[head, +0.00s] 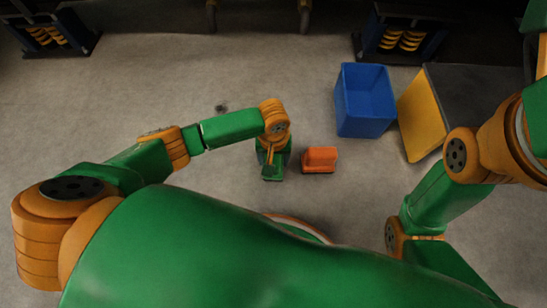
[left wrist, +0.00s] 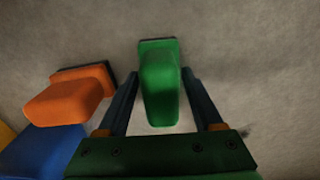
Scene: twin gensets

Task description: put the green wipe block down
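The green wipe block (head: 273,172) is on the concrete floor, as far as I can tell, just left of an orange block. In the left wrist view the green block (left wrist: 160,85) sits between the two fingers of my left gripper (left wrist: 160,76), with its dark base at the far end. A narrow gap shows on each side of it, so the gripper looks open around it. In the head view my left gripper (head: 272,158) points down over the block and partly hides it. My right gripper is out of view; only its arm shows.
The orange block (head: 320,159) stands close to the right of the green one; it also shows in the left wrist view (left wrist: 70,97). A blue bin (head: 364,105) and a yellow-sided dark box (head: 424,115) stand further right. Floor to the left is clear.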

